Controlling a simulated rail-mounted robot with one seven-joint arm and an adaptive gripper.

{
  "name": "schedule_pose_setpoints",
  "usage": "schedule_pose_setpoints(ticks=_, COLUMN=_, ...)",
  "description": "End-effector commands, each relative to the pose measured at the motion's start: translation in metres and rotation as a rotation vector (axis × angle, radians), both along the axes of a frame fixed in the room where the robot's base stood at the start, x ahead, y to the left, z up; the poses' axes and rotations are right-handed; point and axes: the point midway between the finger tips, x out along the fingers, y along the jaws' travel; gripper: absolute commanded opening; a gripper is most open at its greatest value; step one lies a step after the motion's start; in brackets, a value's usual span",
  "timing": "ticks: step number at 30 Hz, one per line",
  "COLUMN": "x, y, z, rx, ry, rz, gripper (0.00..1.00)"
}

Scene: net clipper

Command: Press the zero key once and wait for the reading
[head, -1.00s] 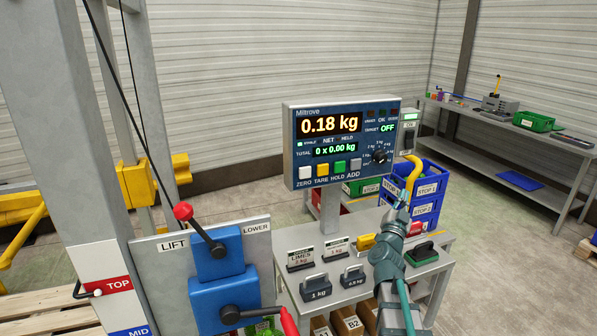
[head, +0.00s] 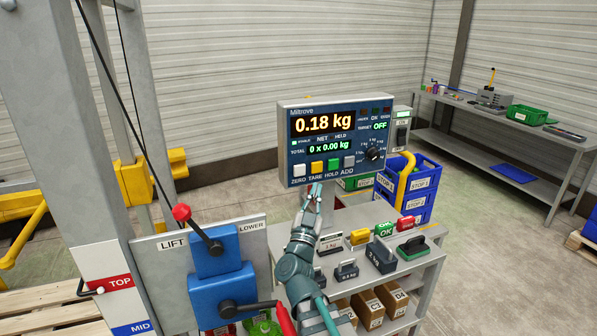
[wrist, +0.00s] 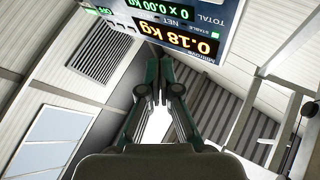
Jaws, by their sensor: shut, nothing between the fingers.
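The scale display unit (head: 336,143) reads 0.18 kg, with 0 x 0.00 kg on its total line and a lit STABLE mark. The white ZERO key (head: 298,170) is at the left of its lower row, beside the yellow TARE key (head: 316,167), the green HOLD key and the grey ADD key. My gripper (head: 312,190) is shut and empty, just below the key row, under TARE and right of ZERO. In the wrist view its fingers (wrist: 158,62) point toward the display unit, whose keys are not seen there. I cannot tell the gap in depth.
A blue lift lever box (head: 222,265) with red-knobbed levers stands left of my arm. Weights, stamps and signs sit on the small table (head: 430,262) below the display. Blue crates (head: 410,185) stand behind it to the right.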

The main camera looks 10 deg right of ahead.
Motion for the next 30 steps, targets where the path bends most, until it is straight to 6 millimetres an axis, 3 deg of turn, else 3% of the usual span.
schedule_pose_setpoints(ticks=14, x=0.011, y=0.001, z=0.000, rx=0.000, ry=0.001, rz=0.000, gripper=0.00)
schedule_pose_setpoints(ticks=30, x=0.073, y=0.014, z=0.000, rx=0.001, ry=0.001, rz=0.002, gripper=0.00)
